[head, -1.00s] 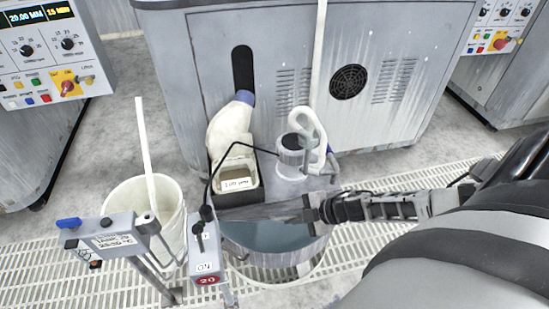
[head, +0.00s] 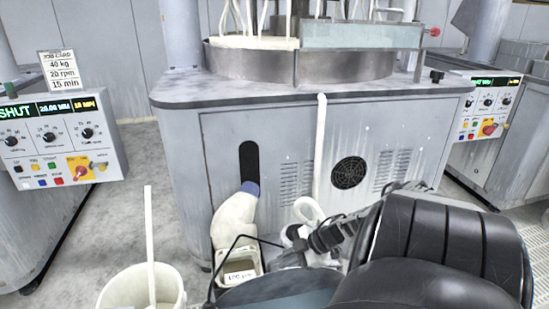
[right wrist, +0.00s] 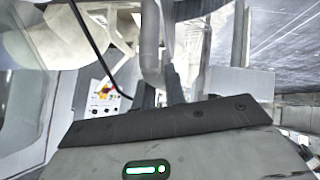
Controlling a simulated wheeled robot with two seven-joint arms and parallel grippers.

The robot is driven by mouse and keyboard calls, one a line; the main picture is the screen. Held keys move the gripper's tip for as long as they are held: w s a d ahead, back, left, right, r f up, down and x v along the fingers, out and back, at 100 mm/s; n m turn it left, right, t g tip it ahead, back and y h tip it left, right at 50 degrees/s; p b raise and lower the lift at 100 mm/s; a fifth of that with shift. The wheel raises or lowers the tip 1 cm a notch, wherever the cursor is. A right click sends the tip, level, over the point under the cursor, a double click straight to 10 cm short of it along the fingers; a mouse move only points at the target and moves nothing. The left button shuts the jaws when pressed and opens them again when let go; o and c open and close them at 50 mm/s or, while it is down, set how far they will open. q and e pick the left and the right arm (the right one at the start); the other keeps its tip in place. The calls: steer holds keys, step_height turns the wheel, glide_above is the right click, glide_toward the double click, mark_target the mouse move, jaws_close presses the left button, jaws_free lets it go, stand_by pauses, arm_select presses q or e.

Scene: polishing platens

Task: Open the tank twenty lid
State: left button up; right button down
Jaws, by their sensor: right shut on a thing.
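My right gripper (head: 298,252) is low in the middle of the head view, beside the white looped hose (head: 306,209) in front of the grey machine. In the right wrist view its dark fingers (right wrist: 160,92) are shut on a pale grey bar (right wrist: 151,42); I cannot tell whether this bar belongs to the tank twenty lid. The tank and its number plate are out of the head view or hidden by my arm. A dark slate surface at the bottom of that view cannot be identified surely. My left gripper is not in view.
A white bucket (head: 140,288) with a stick stands at lower left. A control panel (head: 62,140) is at the left.

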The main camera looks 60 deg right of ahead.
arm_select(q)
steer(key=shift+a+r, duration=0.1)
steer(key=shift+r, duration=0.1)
arm_select(e)
steer(key=shift+w+d, duration=0.1)
steer(key=shift+d, duration=0.1)
steer(key=c, duration=1.5)
jaws_free()
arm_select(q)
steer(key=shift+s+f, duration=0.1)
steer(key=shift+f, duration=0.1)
arm_select(e)
steer(key=shift+o, duration=0.2)
